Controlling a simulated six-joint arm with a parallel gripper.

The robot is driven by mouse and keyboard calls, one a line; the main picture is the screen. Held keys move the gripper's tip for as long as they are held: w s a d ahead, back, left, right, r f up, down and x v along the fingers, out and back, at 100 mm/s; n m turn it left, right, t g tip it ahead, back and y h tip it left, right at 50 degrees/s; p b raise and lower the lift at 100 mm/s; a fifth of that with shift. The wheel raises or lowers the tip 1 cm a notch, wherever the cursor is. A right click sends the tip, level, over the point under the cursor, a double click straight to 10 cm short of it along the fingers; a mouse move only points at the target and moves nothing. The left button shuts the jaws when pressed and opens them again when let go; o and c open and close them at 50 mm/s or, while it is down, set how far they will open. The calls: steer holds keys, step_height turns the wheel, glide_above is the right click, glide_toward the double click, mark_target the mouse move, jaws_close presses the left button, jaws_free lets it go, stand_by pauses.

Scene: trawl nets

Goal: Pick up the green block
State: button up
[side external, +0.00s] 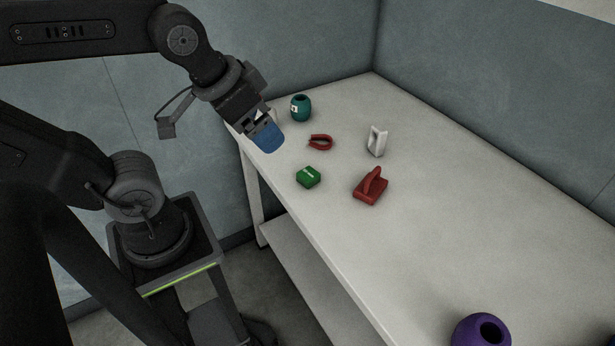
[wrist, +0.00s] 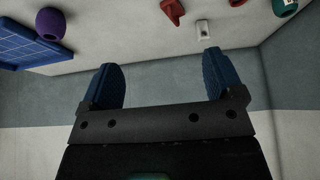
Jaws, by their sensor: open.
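The green block (side external: 308,177) is a small box with a white mark on top. It lies flat on the table near its front-left edge. My gripper (side external: 268,140) is above the table's left end, up and to the left of the green block in the side view and apart from it. In the wrist view its two blue fingers (wrist: 162,76) are spread wide with nothing between them. I cannot make out the green block there; a small green patch at the bottom edge is too cut off to identify.
On the pale table (side external: 450,220) stand a teal pot (side external: 301,108), a red horseshoe-shaped piece (side external: 321,142), a white upright piece (side external: 377,141) and a red handled block (side external: 370,187). A purple pot (side external: 482,331) is at the near end. A blue grid piece (wrist: 22,45) shows in the wrist view.

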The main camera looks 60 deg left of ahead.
steer(key=shift+c, duration=0.4)
steer(key=n+g, duration=0.6)
steer(key=n, duration=1.4)
glide_above(308, 173)
step_height(308, 173, down, 18)
step_height(308, 173, down, 8)
steer(key=shift+d+r, duration=0.15)
steer(key=shift+f, duration=2.95)
